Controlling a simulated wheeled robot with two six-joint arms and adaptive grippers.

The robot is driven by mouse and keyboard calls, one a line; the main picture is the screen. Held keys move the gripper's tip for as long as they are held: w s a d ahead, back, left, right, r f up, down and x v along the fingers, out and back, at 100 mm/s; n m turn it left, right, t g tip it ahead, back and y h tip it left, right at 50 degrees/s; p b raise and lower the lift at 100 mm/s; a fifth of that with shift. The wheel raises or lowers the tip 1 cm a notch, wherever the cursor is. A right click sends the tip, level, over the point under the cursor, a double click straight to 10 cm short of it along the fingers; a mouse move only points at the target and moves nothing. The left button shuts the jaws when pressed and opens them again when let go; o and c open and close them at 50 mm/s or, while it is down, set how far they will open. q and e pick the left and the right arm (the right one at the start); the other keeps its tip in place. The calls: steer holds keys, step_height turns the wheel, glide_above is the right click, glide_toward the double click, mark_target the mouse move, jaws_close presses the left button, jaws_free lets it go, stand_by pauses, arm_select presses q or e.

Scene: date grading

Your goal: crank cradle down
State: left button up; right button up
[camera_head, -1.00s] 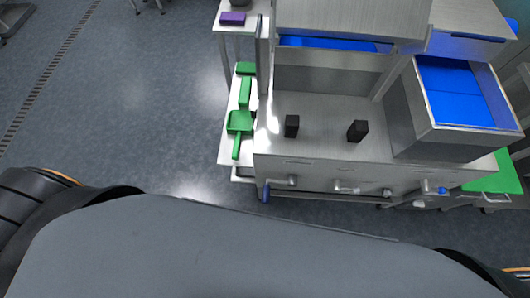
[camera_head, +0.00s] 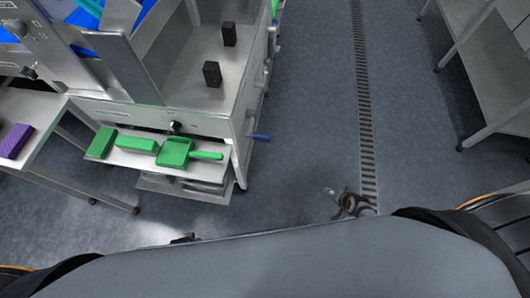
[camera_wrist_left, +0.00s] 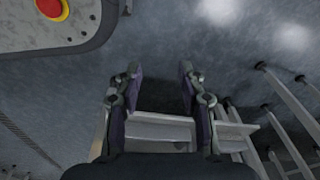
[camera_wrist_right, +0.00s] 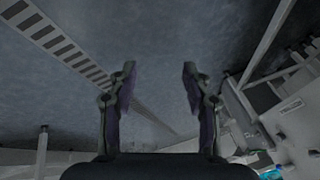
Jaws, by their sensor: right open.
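A blue handle (camera_head: 260,137), possibly the crank's, sticks out from the near corner of the steel machine (camera_head: 205,121) in the head view. Which part is the cradle I cannot tell. Two black blocks (camera_head: 212,74) stand on the machine's top. My right gripper (camera_wrist_right: 158,82) is open and empty in the right wrist view; part of it seems to show over the floor in the head view (camera_head: 350,203), apart from the handle. My left gripper (camera_wrist_left: 161,82) is open and empty in the left wrist view; in the head view it is mostly hidden by my body.
Green tools, including a scoop (camera_head: 174,152), lie on a low side shelf of the machine. A purple block (camera_head: 14,140) lies on a side table at left. Steel racks (camera_head: 490,80) stand at right. The floor beside the drain grate (camera_head: 362,100) is clear.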

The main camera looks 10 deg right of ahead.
arm_select(q)
steer(key=w+d+f+b, duration=0.2)
steer(key=w+f+b, duration=0.1)
steer(key=w+b, duration=0.15)
arm_select(e)
steer(key=w+a+m+t+y, duration=0.2)
steer(key=w+m, duration=0.1)
steer(key=w, duration=0.7)
steer(key=m+t+y+b, duration=0.2)
steer(key=m+y+b, duration=0.1)
steer(key=y+b, duration=0.75)
glide_toward(262, 137)
steer(key=f, duration=0.1)
arm_select(q)
steer(key=w+d+r+t+h+b, duration=0.1)
steer(key=w+d+r+t+b, duration=0.1)
steer(key=r, duration=0.5)
steer(key=shift+w+d+h+b, duration=0.3)
steer(key=shift+w+d+b, duration=0.15)
steer(key=shift+w+d, duration=0.7)
arm_select(e)
steer(key=x, duration=1)
steer(key=shift+w+f, duration=0.15)
steer(key=shift+w, duration=0.15)
arm_select(q)
steer(key=shift+w+a, duration=0.1)
steer(key=shift+a, duration=0.05)
arm_select(e)
jaws_close()
